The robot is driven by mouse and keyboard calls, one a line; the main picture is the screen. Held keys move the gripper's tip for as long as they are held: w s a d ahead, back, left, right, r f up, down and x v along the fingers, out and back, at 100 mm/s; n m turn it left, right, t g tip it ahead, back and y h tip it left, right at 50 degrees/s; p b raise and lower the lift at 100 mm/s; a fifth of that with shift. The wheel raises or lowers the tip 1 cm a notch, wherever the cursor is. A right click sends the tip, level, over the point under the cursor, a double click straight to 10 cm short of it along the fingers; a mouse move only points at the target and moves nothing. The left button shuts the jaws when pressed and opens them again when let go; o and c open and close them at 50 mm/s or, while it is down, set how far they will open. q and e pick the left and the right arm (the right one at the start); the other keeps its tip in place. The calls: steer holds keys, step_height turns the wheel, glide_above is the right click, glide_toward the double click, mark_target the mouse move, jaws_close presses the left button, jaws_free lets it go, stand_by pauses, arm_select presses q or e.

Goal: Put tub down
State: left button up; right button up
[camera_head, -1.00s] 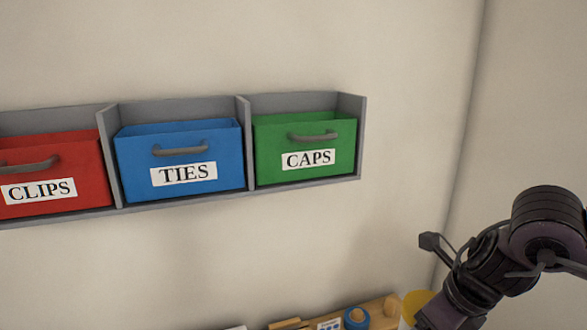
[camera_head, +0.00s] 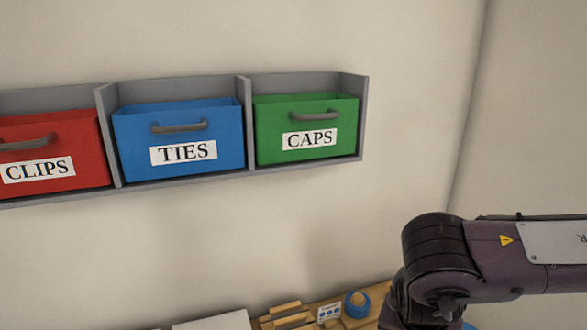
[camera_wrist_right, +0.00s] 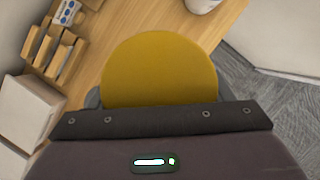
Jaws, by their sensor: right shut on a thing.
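The yellow tub (camera_wrist_right: 158,68) shows in the right wrist view as a rounded yellow shape directly in front of the wrist. My right gripper (camera_wrist_right: 158,98) is shut on it, with dark finger parts at both sides of it. The tub appears to be over the wooden table (camera_wrist_right: 125,30); I cannot tell whether its base touches the top. In the head view my right arm comes in from the right, and its gripper and the tub are out of sight. My left gripper is in neither view.
Red (camera_head: 50,152), blue (camera_head: 180,140) and green (camera_head: 306,128) bins labelled CLIPS, TIES and CAPS sit in a grey wall rack. A wooden organiser (camera_wrist_right: 52,50), a white box (camera_wrist_right: 28,108) and a white container (camera_wrist_right: 202,4) stand near the tub. Grey carpet (camera_wrist_right: 262,95) lies beyond the table edge.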

steer(key=f+m+g, duration=0.1)
steer(key=m, duration=0.2)
steer(key=s+f+m+g+h, duration=0.1)
steer(key=m, duration=0.3)
steer(key=a+f+m+g+h+b, duration=0.1)
steer(key=m, duration=0.2)
steer(key=shift+s+f+m+g, duration=0.3)
steer(key=shift+s+f+m, duration=0.1)
steer(key=m, duration=0.2)
steer(key=f+m+g, duration=0.1)
steer(key=shift+s+f+m+g+b, duration=0.15)
steer(key=shift+s+m+g+b, duration=0.15)
steer(key=shift+s+m+b, duration=0.1)
steer(key=m, duration=0.2)
steer(key=f+m+g, duration=0.1)
steer(key=shift+s+f+m+y, duration=0.15)
steer(key=shift+s+m+y, duration=0.15)
steer(key=shift+s+m, duration=0.1)
steer(key=f+m+y, duration=0.1)
steer(key=m, duration=0.2)
steer(key=s+f+m+g+y+b, duration=0.1)
steer(key=m, duration=0.3)
steer(key=s+f+m+g+y, duration=0.1)
steer(key=m, duration=0.3)
steer(key=shift+s+d+f+y+b, duration=0.1)
steer(key=shift+s+f+y+b, duration=0.05)
steer(key=shift+f+y+b, duration=0.2)
